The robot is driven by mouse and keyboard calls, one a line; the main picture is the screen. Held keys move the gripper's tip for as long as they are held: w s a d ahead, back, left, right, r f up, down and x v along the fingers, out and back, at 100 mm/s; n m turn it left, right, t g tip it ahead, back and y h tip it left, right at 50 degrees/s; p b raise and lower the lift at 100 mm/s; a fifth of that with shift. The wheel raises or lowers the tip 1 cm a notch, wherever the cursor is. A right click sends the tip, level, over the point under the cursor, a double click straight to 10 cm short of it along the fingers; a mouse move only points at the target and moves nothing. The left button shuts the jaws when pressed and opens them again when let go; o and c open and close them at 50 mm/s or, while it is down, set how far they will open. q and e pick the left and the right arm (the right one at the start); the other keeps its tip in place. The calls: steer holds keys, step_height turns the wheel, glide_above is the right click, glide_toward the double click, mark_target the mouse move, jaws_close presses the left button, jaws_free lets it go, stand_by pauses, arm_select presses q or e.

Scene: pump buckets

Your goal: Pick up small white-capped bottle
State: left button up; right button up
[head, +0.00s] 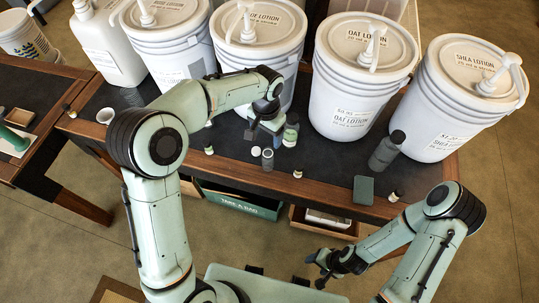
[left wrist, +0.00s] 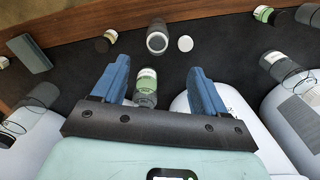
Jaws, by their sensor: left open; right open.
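A small bottle (head: 291,132) with a green label and a pale top stands on the dark table top by my left gripper (head: 264,133). In the left wrist view the same bottle (left wrist: 146,90) shows between the two blue fingers of my left gripper (left wrist: 158,72), nearer the left finger; I cannot tell whether they touch. The left gripper is open. My right gripper (head: 328,268) is open and empty, in front of the table.
A grey jar (head: 268,159) and a loose white cap (head: 256,151) are close by. Large white pump buckets (head: 347,112) line the back. A green box (head: 240,200) sits below the table edge.

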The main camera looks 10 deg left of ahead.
arm_select(q)
glide_above(268, 159)
steer(key=w, duration=0.2)
steer(key=f, duration=0.3)
steer(key=a+f, duration=0.1)
steer(key=f, duration=0.1)
steer(key=shift+s, duration=0.2)
steer(key=shift+w+d+f, duration=0.1)
steer(key=shift+d+f, duration=0.05)
steer(key=shift+f, duration=1.4)
steer(key=shift+d+f, duration=0.15)
steer(key=shift+f, duration=1.4)
jaws_close()
